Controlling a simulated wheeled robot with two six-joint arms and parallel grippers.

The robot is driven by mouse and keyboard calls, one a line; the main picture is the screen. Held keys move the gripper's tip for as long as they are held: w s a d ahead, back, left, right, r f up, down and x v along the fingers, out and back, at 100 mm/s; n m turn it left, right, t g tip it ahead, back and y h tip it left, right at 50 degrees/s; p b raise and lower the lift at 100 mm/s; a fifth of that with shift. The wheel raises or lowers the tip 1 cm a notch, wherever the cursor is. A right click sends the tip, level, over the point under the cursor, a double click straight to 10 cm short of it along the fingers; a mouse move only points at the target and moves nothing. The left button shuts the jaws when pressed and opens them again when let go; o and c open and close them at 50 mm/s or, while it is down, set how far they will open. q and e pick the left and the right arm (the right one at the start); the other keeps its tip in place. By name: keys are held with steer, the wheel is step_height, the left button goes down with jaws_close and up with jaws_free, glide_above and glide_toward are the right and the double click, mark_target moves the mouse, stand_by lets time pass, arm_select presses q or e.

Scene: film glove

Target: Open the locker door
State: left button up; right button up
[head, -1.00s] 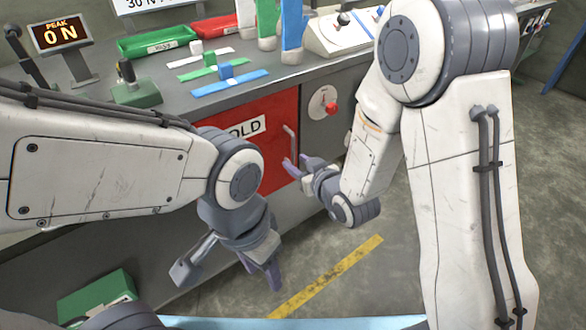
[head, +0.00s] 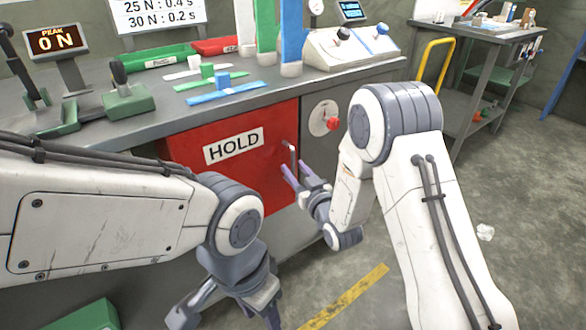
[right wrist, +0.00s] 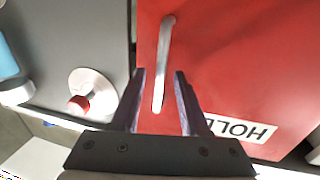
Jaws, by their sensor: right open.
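The red locker door (head: 235,185), marked HOLD, appears shut in the front of the grey bench. Its pale metal bar handle (head: 291,160) is near the door's right edge; the handle also shows in the right wrist view (right wrist: 164,60). My right gripper (head: 294,172) is open at the handle. In the right wrist view, the handle's lower end lies between the two spread fingers (right wrist: 160,88), with gaps on both sides. I cannot tell whether the fingers reach its depth. My left gripper (head: 268,316) hangs low in front of the bench, its fingertips cut off by the frame.
A round dial with a red knob (head: 332,124) is on the panel right of the door. The bench top (head: 130,155) holds trays, coloured blocks and a control box (head: 350,48). A cart with a yellow handle (head: 435,68) stands at right. Floor beyond my right arm is mostly clear.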

steer(key=shift+x, duration=0.8)
jaws_close()
stand_by(0.9)
